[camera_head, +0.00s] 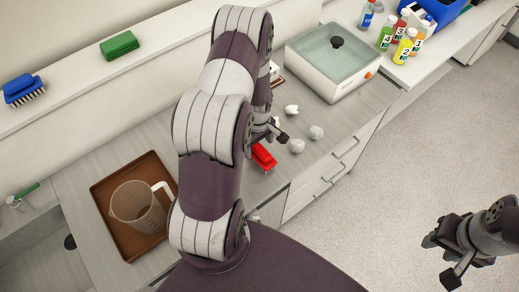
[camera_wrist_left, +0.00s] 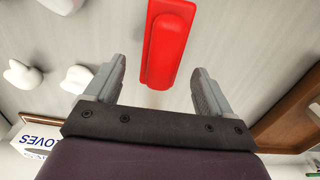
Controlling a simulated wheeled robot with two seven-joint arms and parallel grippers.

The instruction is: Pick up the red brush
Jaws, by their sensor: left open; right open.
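The red brush (camera_head: 263,157) lies on the counter in the head view, partly hidden behind my left arm. In the left wrist view the red brush (camera_wrist_left: 168,42) points up the picture, in line with the gap between the fingers. My left gripper (camera_wrist_left: 160,72) is open and empty, with one finger to each side of the brush's near end. In the head view my left gripper (camera_head: 276,134) is beside the brush, partly covered by my arm. My right gripper (camera_head: 440,261) is open and empty at the lower right, over the floor.
Several small white lumps (camera_head: 297,145) lie near the brush. A brown tray (camera_head: 102,190) with a clear jug (camera_head: 137,207) is at left. A white box with a clear lid (camera_head: 332,55) stands behind.

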